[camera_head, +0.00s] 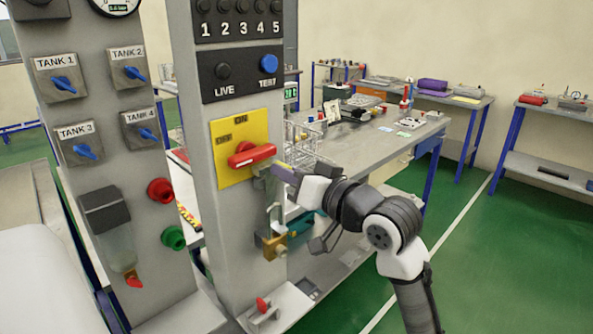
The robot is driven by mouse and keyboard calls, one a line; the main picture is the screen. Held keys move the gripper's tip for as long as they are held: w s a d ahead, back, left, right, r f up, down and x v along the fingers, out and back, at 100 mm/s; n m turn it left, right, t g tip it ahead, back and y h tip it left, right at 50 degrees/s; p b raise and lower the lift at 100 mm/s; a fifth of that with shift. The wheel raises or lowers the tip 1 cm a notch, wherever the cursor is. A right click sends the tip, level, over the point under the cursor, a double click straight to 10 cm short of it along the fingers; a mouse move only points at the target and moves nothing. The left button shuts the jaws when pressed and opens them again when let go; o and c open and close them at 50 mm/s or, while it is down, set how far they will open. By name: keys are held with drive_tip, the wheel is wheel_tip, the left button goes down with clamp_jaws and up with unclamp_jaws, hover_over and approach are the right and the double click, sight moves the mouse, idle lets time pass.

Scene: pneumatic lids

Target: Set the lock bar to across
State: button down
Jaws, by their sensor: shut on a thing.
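The yellow ON/OFF plate (224,167) is on the grey post, with a red switch handle (252,155) lying roughly sideways across it. The lock bar (272,188) is a narrow grey metal piece just right of the handle, beside the plate's right edge. My gripper (284,173) reaches in from the right and is shut at the bar's upper end, close to the handle's right tip. The fingers hide the grip point, and the bar's exact angle is hard to tell. A brass-coloured block (274,246) is low on the post, under the bar.
A left post carries blue TANK knobs (137,73), a red knob (161,190) and a green knob (173,238). LIVE and TEST buttons (268,64) are above the plate. A cluttered workbench (365,150) stands behind my arm. Green floor is open at right.

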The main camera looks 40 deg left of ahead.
drive_tip(key=shift+s, duration=0.25)
drive_tip(key=c, duration=1.3)
unclamp_jaws()
drive_tip(key=shift+s, duration=0.1)
drive_tip(key=d+b, duration=0.1)
drive_tip(key=d, duration=0.3)
drive_tip(key=d+b, duration=0.1)
drive_tip(key=d, duration=0.4)
drive_tip(key=s+d+b, duration=0.1)
drive_tip(key=d+b, duration=0.1)
drive_tip(key=d, duration=0.2)
drive_tip(key=shift+d, duration=0.35)
